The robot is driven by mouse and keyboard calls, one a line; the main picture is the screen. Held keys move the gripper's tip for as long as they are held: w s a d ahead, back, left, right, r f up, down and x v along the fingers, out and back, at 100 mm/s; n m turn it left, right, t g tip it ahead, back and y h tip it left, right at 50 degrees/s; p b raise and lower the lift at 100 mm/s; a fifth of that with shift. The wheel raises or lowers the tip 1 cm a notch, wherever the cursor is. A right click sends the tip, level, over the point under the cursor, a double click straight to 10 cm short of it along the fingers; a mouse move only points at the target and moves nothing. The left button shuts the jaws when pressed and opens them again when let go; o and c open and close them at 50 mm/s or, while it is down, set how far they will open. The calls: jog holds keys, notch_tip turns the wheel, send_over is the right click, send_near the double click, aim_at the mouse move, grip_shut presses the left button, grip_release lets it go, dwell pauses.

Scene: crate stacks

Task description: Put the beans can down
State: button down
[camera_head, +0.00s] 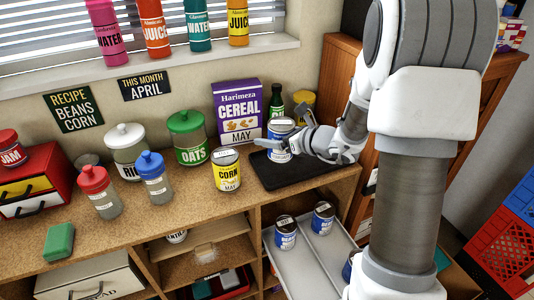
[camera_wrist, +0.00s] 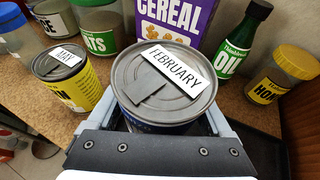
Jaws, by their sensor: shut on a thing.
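The beans can (camera_head: 279,143), blue with a grey lid, is held upright in my gripper (camera_head: 282,148) over the black tray on the counter. In the wrist view the can (camera_wrist: 165,85) fills the middle, its lid tagged "FEBRUARY". My gripper (camera_wrist: 165,118) is shut around its sides, and its front label is mostly hidden. I cannot tell whether the can's base touches the black tray (camera_head: 300,176). The yellow corn can (camera_head: 227,172), tagged "MAY", stands on the counter to the left of the tray.
A cereal box (camera_head: 237,112), a green oil bottle (camera_head: 276,104) and a yellow-lidded jar (camera_head: 302,101) stand behind. Oats (camera_head: 187,140) and shaker bottles (camera_head: 154,180) stand left. Blue cans (camera_head: 286,233) sit on a pulled-out white shelf (camera_head: 310,258) below. The tray's front is clear.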

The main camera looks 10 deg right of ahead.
jog(key=shift+w+a+f, duration=0.2)
jog(key=shift+a+f, duration=0.15)
jog(key=shift+a, duration=0.15)
jog(key=shift+w+a+f, duration=0.15)
jog(key=shift+a+f, duration=0.2)
jog(key=shift+a, duration=0.15)
jog(key=shift+f+b, duration=0.45)
jog(key=shift+f, duration=1.4)
jog(key=shift+f, duration=0.15)
grip_release()
